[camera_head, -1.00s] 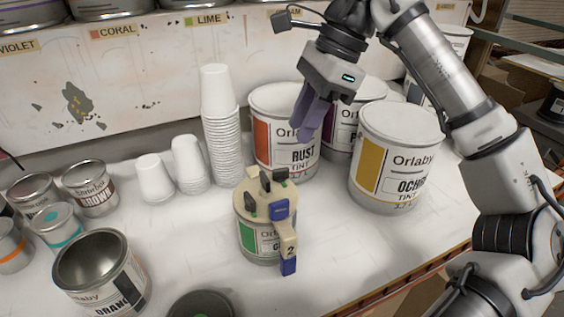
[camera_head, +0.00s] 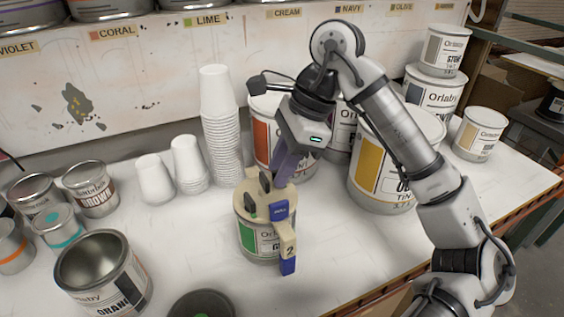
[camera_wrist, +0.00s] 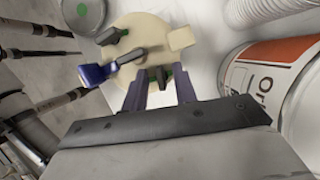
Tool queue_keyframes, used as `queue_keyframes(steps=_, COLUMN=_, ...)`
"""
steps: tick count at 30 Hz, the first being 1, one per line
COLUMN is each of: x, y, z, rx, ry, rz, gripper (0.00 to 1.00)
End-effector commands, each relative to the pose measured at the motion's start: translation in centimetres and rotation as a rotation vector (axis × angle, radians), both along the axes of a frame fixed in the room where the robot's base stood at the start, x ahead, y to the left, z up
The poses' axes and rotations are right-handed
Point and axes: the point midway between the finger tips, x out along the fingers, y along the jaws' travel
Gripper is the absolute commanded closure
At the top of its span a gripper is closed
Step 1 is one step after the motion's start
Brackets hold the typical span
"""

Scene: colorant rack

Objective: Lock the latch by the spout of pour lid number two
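Pour lid number two (camera_head: 252,192) is a beige lid on a can with a green label (camera_head: 258,238). Its spout (camera_head: 288,245), marked 2 and blue-tipped, points toward the front. Dark latches stand on the lid, one at the left (camera_head: 249,212) and one at the back (camera_head: 265,181). In the wrist view the lid (camera_wrist: 150,28) shows a dark latch (camera_wrist: 131,56) beside the blue part (camera_wrist: 94,74) and another dark latch (camera_wrist: 160,76) by my fingers. My gripper (camera_head: 281,181) is at the lid's back right. Its fingers (camera_wrist: 159,90) are apart; contact with the latch is unclear.
The rust can (camera_head: 262,135) and ochre can (camera_head: 370,165) stand behind and right. A tall stack of white cups (camera_head: 222,140) stands behind left. An open orange can (camera_head: 130,285) is front left. A dark round lid (camera_head: 202,304) lies in front. The front right table is clear.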

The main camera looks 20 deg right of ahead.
Motion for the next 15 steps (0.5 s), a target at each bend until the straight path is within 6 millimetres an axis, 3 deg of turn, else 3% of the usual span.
queue_keyframes(steps=1, x=0.0, y=-0.01, z=0.01, rx=0.0, ry=0.0, rz=0.0, gripper=0.79)
queue_keyframes(steps=6, x=0.0, y=-0.02, z=0.01, rx=0.0, ry=0.0, rz=0.0, gripper=1.0)
queue_keyframes(steps=15, x=0.0, y=-0.03, z=-0.08, rx=0.0, ry=0.0, rz=-0.012, gripper=1.0)
